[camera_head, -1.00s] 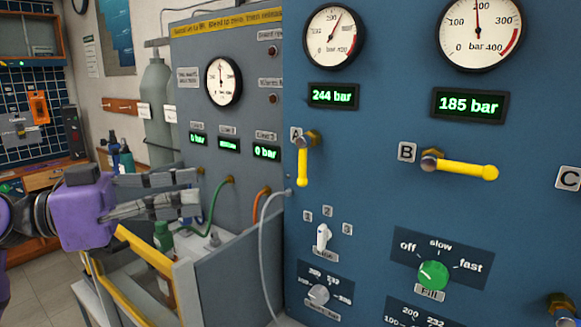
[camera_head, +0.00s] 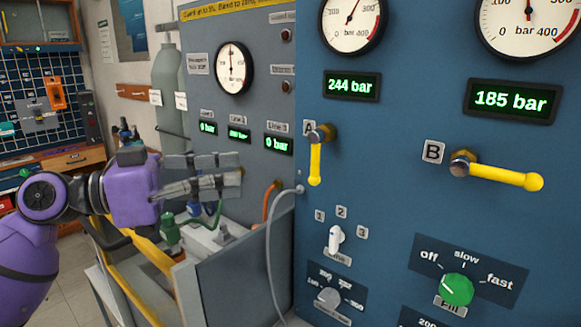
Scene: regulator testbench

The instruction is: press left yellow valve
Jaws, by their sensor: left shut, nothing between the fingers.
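The left yellow valve (camera_head: 316,160), by label A, is a yellow handle on a brass stem on the blue panel. Its handle points straight down. A second yellow valve (camera_head: 500,174), by label B, has its handle pointing right and slightly down. My right gripper is out of view.
The blue panel (camera_head: 400,215) carries gauges, displays reading 244 bar and 185 bar, a white selector switch (camera_head: 336,238) and a green knob (camera_head: 456,289). A grey hose (camera_head: 271,250) hangs along the panel's left edge. A grey bench box (camera_head: 235,280) stands below my left gripper.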

